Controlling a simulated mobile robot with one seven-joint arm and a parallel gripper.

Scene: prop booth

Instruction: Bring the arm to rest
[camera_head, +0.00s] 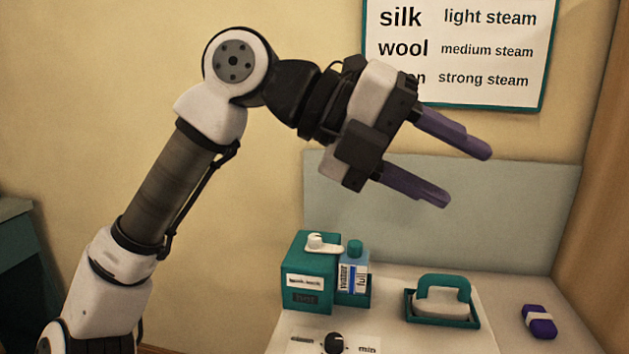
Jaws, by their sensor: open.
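My gripper (467,173) is held in the air above the table, in the upper right of the head view. Its two purple fingers are apart, with nothing between them, and point to the right and slightly down. My arm (170,195) rises from the lower left and bends at an upper joint toward the gripper. The gripper touches nothing that I can see.
Below is a pale table (400,335) with a teal steam unit (308,275), a water bottle (353,278), an iron (443,297) on a teal tray (443,322) and a purple block (539,322). Behind are a grey panel (520,215) and a sign (460,50).

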